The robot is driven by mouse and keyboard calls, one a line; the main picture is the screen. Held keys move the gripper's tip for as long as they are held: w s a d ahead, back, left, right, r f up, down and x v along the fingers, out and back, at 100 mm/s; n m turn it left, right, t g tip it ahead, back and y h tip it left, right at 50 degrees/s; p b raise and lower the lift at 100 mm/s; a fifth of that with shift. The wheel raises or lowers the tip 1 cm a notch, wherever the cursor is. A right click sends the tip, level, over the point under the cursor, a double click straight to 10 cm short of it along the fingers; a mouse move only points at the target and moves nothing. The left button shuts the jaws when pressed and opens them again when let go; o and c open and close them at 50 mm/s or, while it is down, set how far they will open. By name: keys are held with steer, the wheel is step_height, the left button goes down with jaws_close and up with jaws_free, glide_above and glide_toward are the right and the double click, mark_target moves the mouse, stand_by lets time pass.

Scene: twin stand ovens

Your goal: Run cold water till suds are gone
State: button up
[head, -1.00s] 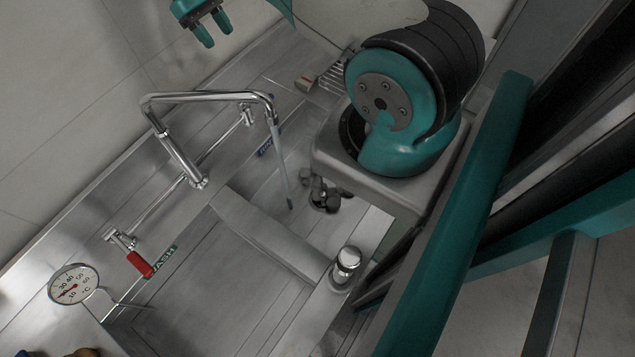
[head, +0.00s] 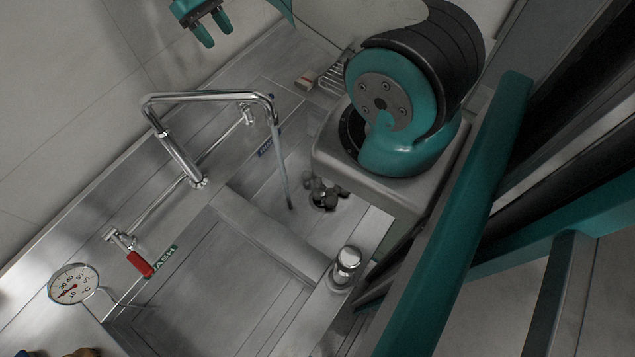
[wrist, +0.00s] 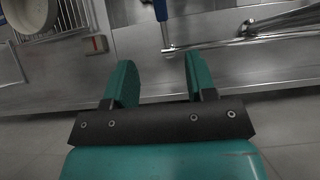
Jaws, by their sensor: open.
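In the head view the chrome tap (head: 182,158) has its spout over the far basin, and a thin grey stream (head: 282,165) runs down from it. Several dark rounded things (head: 325,196) sit at the bottom of that basin; I cannot make out clear suds. A red lever (head: 139,263) is beside the green WASH label (head: 161,262) at the near basin. A blue lever (wrist: 161,10) shows in the wrist view, its top cut off. My gripper (wrist: 160,80) is open and empty, apart from the blue lever; it also shows at the top of the head view (head: 207,32).
A dial thermometer (head: 73,284) stands at the left. A divider (head: 270,238) separates the basins, and a silver knob (head: 347,264) stands near its right end. In the wrist view a pale bowl (wrist: 32,14) and a small reddish block (wrist: 96,44) are at upper left.

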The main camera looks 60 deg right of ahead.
stand_by(0.4)
steer(key=shift+d, duration=0.1)
jaws_close()
steer(key=s+r+t+b, duration=0.2)
steer(key=s+t+b, duration=0.55)
steer(key=b, duration=0.55)
steer(key=f+p, duration=0.1)
steer(key=f, duration=0.2)
steer(key=f+p, duration=0.1)
steer(key=f, duration=0.2)
steer(key=f+p, duration=0.1)
steer(key=f, duration=0.2)
steer(key=shift+s+f, duration=0.3)
steer(key=shift+s+f+p, duration=0.5)
steer(key=shift+s+f, duration=0.05)
steer(key=shift+f, duration=0.4)
steer(key=shift+s+f+p, duration=0.5)
steer(key=shift+s+f, duration=0.05)
steer(key=shift+f, duration=0.35)
